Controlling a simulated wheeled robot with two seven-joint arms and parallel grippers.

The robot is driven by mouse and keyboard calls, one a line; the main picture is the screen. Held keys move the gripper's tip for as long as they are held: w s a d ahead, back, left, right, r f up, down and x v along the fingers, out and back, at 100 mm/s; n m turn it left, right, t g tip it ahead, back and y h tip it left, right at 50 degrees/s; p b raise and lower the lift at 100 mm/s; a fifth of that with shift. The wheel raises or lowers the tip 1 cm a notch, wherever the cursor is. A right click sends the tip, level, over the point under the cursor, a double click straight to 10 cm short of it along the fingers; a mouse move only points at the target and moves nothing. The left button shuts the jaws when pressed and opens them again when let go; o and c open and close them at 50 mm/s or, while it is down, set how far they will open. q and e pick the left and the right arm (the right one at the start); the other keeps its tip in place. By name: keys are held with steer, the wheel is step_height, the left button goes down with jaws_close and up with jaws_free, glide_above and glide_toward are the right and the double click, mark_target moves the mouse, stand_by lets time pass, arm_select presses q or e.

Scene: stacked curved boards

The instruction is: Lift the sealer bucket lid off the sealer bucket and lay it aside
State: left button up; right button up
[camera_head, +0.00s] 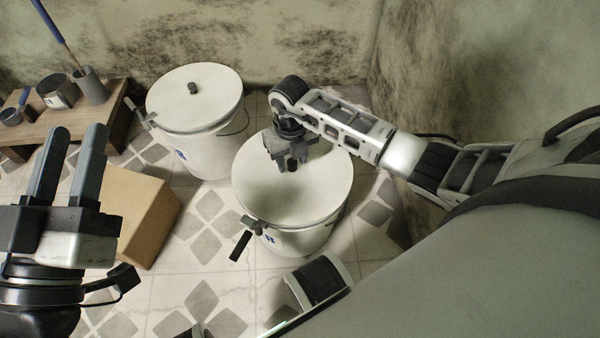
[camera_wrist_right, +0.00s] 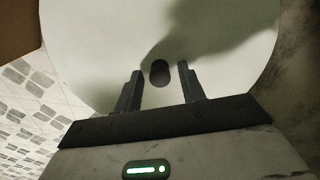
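Two white buckets with white lids stand on the floor. The nearer bucket (camera_head: 300,238) has its round lid (camera_head: 262,195) on top, with a dark knob at the lid's middle. The farther bucket (camera_head: 208,150) also wears its lid (camera_head: 185,105) with a dark knob (camera_head: 193,88). I cannot tell by label which is the sealer bucket. My right gripper (camera_head: 291,166) is over the nearer lid. In the right wrist view its fingers (camera_wrist_right: 159,84) are open on either side of the knob (camera_wrist_right: 160,72), with gaps. My left gripper (camera_head: 72,150) is open and empty at the left.
A cardboard box (camera_head: 150,215) stands on the tiled floor beside my left gripper. A low wooden bench (camera_head: 105,115) at the back left holds a tin (camera_head: 57,92) and a grey cup (camera_head: 91,88) with a tool. Stained walls close the back and right.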

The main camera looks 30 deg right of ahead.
mark_target(292, 161)
steer(key=c, duration=0.8)
steer(key=shift+r, duration=0.25)
steer(key=shift+r+p, duration=1.3)
steer(key=shift+p, duration=0.35)
